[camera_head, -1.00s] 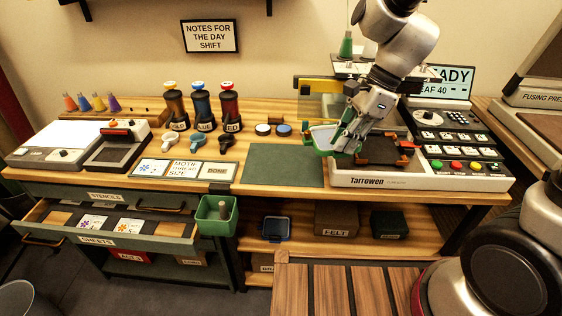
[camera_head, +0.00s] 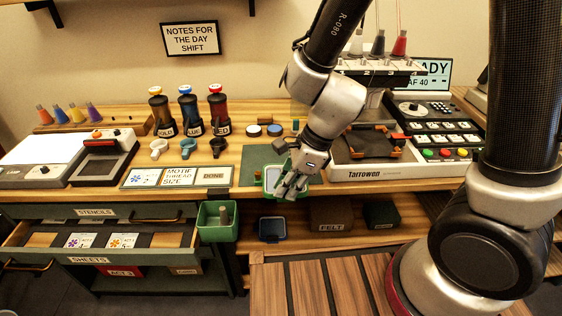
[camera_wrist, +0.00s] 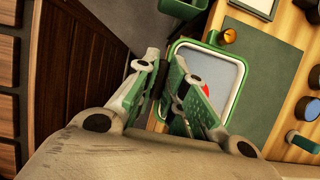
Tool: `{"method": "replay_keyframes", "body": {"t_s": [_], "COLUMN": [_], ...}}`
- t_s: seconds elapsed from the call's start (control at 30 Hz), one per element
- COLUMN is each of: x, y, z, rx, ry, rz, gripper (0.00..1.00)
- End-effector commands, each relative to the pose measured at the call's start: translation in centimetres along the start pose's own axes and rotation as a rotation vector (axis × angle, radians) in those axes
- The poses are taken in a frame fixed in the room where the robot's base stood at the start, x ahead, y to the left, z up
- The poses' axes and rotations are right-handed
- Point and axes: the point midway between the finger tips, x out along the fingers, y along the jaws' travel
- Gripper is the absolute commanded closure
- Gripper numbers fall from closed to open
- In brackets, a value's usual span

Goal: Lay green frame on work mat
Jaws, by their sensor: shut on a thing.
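The green frame (camera_head: 266,181) holds pale cloth. In the wrist view the frame (camera_wrist: 243,75) shows a red mark on the cloth, partly hidden by my fingers, and a brass knob at one side. My gripper (camera_head: 288,186) is shut on the frame's edge. The dark green work mat (camera_head: 253,158) lies on the table behind and left of the frame; in the wrist view the mat (camera_wrist: 268,62) shows beside it. The frame overlaps the mat's front part in both views. I cannot tell whether it touches the mat.
The Tarrowen machine (camera_head: 390,172) stands right of the mat. Cards (camera_head: 175,177) lie to its left, and spools (camera_head: 275,130) stand behind it. A green bin (camera_head: 217,222) hangs at the table's front edge. An open drawer (camera_head: 110,240) sticks out at lower left.

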Motion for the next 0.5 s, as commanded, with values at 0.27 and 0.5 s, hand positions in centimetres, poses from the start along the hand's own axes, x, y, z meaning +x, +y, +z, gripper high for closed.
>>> {"method": "replay_keyframes", "body": {"t_s": [0.27, 0.5], "x": [0.0, 0.0], "y": [-8.2, -11.8], "z": [-0.1, 0.0], "rx": [0.001, -0.001], "ry": [0.000, 0.000], "rz": [-0.001, -0.001], "gripper": [1.00, 1.00]}}
